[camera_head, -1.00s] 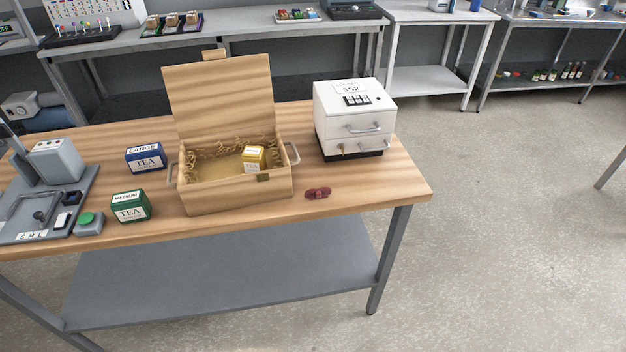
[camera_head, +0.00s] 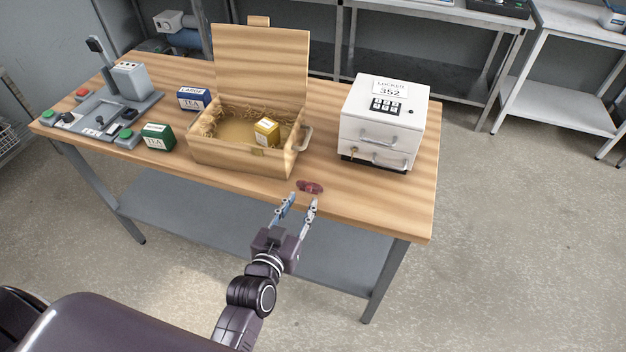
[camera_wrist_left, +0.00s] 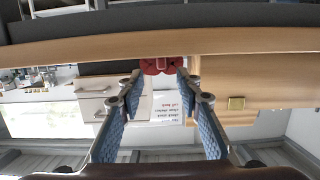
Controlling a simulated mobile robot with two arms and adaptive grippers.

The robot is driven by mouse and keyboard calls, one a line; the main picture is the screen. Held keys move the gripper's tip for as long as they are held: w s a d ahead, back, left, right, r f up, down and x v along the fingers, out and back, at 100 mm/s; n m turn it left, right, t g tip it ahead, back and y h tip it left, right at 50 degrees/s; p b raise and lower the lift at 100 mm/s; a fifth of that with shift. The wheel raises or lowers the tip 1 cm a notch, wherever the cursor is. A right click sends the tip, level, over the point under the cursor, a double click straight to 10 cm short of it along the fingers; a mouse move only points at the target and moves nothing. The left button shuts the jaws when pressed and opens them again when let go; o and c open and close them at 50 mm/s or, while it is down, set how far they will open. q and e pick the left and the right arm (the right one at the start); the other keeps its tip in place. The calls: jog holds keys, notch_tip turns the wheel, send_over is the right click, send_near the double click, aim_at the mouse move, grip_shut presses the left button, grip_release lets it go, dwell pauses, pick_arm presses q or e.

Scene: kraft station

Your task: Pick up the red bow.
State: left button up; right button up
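The red bow (camera_head: 310,187) lies on the wooden table near its front edge, between the open box and the white locker. It also shows in the left wrist view (camera_wrist_left: 160,66), centred just beyond my fingertips. My left gripper (camera_head: 301,203) is open and empty, its fingers pointing at the bow from the front edge. In the left wrist view its blue-padded fingers (camera_wrist_left: 160,80) are spread with the bow lined up between the tips. I cannot tell whether either finger touches the bow. My right gripper is not in view.
An open wooden box (camera_head: 240,155) holding a yellow tea box (camera_head: 266,132) stands left of the bow. A white drawer unit (camera_head: 382,125) stands right and behind. Blue (camera_head: 193,98) and green (camera_head: 158,137) tea boxes stand further left. The table's right front corner is clear.

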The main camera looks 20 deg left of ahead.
aim_at(308, 188)
pick_arm(q)
jog(key=shift+w+a+f, duration=0.1)
jog(key=shift+w+a, duration=0.1)
jog(key=shift+w, duration=0.9)
jog(key=shift+w+d+p, duration=0.15)
jog(key=shift+w+p, duration=0.3)
jog(key=shift+w, duration=0.15)
jog(key=shift+w+f+p, duration=0.25)
jog(key=shift+w+p, duration=0.1)
jog(key=shift+w, duration=0.8)
jog(key=shift+w+f+p, duration=0.25)
jog(key=shift+w+p, duration=0.05)
jog(key=shift+w, duration=0.85)
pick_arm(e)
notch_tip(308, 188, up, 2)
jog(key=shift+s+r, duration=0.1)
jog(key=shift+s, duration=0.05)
pick_arm(q)
jog(key=shift+s, duration=0.1)
jog(key=c, duration=0.8)
jog(key=shift+c, duration=0.3)
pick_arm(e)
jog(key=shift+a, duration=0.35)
